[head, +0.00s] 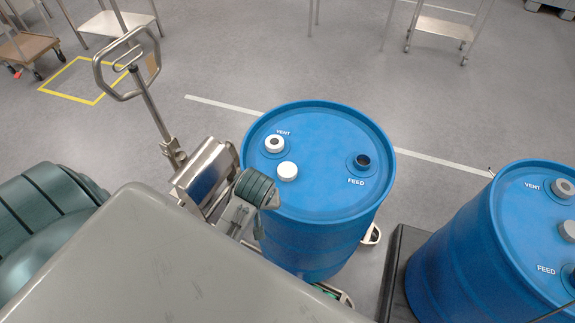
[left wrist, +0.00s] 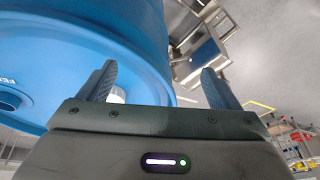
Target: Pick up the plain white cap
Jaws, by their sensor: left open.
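The plain white cap (head: 287,171) lies on the top of the blue drum (head: 325,190), just below the VENT fitting (head: 274,144), a white ring with a dark centre. The dark FEED opening (head: 362,161) is on the right of the same top. A white patch (left wrist: 117,95) beside the left finger, probably the cap, is partly hidden. My right gripper is not in view.
A pallet jack with an upright handle (head: 128,65) stands left of the drum. A second blue drum (head: 470,225) stands at the right, with a grey cap (head: 569,230) on top. Steel carts stand at the back. The floor behind the drum is clear.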

